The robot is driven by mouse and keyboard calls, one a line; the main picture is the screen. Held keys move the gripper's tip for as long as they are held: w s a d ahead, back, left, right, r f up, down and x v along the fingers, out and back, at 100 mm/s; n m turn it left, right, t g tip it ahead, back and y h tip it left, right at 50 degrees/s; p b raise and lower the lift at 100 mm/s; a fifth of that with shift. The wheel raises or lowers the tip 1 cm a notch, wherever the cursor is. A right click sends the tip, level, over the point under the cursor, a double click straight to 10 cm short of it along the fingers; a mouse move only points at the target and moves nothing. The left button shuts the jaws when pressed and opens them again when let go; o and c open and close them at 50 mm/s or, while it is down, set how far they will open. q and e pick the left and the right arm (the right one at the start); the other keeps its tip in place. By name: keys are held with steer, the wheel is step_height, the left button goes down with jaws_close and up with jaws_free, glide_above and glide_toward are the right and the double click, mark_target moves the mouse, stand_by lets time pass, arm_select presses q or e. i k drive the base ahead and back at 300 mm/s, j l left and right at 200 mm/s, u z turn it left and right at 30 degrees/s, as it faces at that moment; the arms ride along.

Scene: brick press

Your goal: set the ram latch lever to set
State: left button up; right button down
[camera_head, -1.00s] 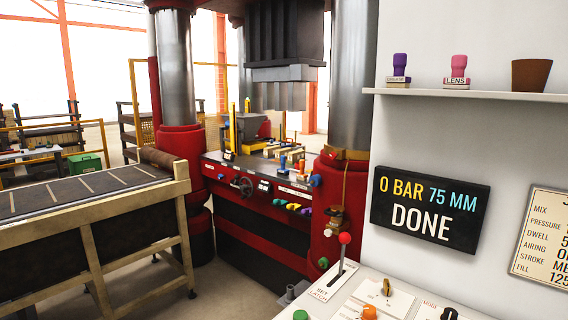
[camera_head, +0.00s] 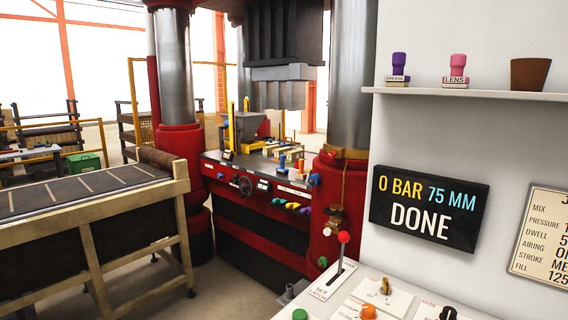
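The ram latch lever (camera_head: 341,254) is a thin metal rod with a red ball on top. It rises from a slot in the white control panel at the bottom middle-right of the head view. A plate beside its base is labelled "SET" and "LATCH" (camera_head: 320,291). The lever stands almost upright, leaning slightly to the upper right. The press ram (camera_head: 283,73) hangs raised between the steel columns. The display (camera_head: 429,207) reads "0 BAR 75 MM DONE". Neither of my grippers shows in the view.
Beside the lever the panel carries a yellow knob (camera_head: 385,286), an orange knob (camera_head: 368,311), a black knob (camera_head: 448,313) and a green button (camera_head: 300,314). A shelf (camera_head: 470,94) holds two stamps and a brown pot.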

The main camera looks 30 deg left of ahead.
mark_target(343, 237)
steer(key=k+j+z, duration=0.2)
steer(key=j+z, duration=0.3)
steer(key=k+j+z, duration=0.2)
steer(key=z, duration=0.3)
steer(key=k, duration=0.05)
